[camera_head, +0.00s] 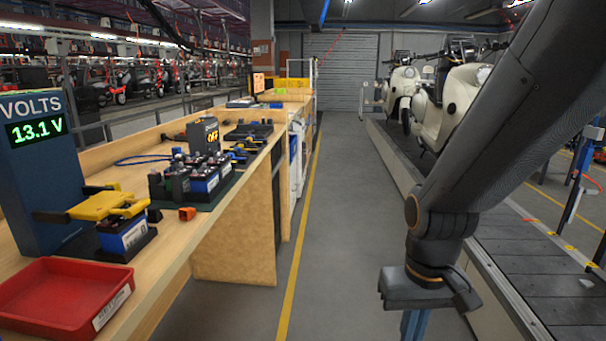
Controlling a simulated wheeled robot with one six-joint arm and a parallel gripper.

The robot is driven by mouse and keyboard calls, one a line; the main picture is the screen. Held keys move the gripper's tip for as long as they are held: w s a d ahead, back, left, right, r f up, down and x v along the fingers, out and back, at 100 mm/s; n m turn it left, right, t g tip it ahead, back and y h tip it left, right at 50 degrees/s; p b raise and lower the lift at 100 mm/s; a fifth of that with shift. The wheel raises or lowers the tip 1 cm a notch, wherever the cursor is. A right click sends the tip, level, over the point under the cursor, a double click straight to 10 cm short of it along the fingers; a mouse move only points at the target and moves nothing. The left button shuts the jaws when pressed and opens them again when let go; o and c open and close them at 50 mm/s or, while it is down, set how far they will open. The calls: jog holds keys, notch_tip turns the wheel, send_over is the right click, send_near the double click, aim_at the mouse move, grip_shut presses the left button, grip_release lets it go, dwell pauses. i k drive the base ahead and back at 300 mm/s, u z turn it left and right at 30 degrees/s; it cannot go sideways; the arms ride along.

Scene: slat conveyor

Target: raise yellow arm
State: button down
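The yellow arm (98,206) lies roughly level across the top of a blue and white battery (122,236) on the wooden bench at left. It reaches from the front of the dark blue voltmeter (40,165), which reads 13.1 V, and looks lowered onto the battery. My gripper (428,292) hangs over the aisle at lower right, well apart from the yellow arm.
A red tray (66,294) sits at the bench's near edge. More batteries (196,180) stand in a dark holder farther along, with an orange part (187,213) beside them. The slat conveyor (545,275) with cream scooters (455,100) runs at right. The aisle floor (325,220) is clear.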

aim_at(100, 207)
jog(key=u, duration=0.55)
jog(key=i, duration=0.35)
jog(key=u, duration=0.65)
